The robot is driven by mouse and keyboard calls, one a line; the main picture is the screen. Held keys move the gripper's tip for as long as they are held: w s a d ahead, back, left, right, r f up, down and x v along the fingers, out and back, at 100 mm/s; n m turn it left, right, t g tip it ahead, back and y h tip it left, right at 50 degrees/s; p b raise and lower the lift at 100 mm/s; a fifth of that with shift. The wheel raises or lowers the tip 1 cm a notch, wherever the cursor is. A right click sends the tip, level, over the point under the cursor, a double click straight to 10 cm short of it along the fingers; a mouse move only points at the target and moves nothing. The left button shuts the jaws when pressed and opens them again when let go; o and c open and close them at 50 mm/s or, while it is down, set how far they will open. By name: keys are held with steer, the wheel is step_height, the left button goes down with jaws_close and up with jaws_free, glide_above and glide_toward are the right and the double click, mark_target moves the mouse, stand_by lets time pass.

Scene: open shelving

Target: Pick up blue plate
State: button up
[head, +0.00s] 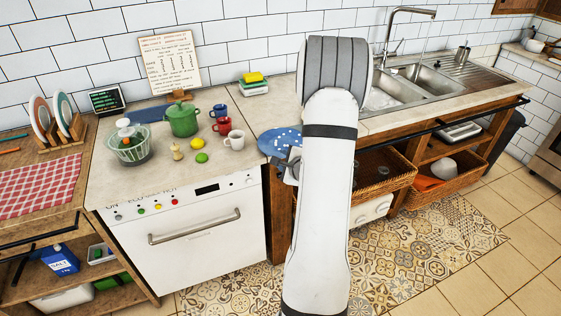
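A blue plate (270,139) with white specks shows just left of my arm, at the front edge of the counter. Its right part is hidden behind my arm. My gripper (291,164) is mostly hidden behind my arm. A dark grey part of it shows at the plate's lower right rim. It touches or overlaps the plate in the picture, but I cannot tell whether its fingers are closed on it, nor whether the plate rests on the counter.
A white mug (235,140), a red mug (222,125), a lime (201,158) and a green pot (182,119) stand left of the plate. The sink (402,90) is behind my arm at right. Wicker baskets (443,187) sit below the counter.

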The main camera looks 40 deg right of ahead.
stand_by(0.3)
steer(key=x, duration=0.7)
steer(key=shift+w+f+p, duration=0.15)
steer(key=shift+w+p, duration=0.2)
steer(key=shift+c, duration=0.5)
jaws_close()
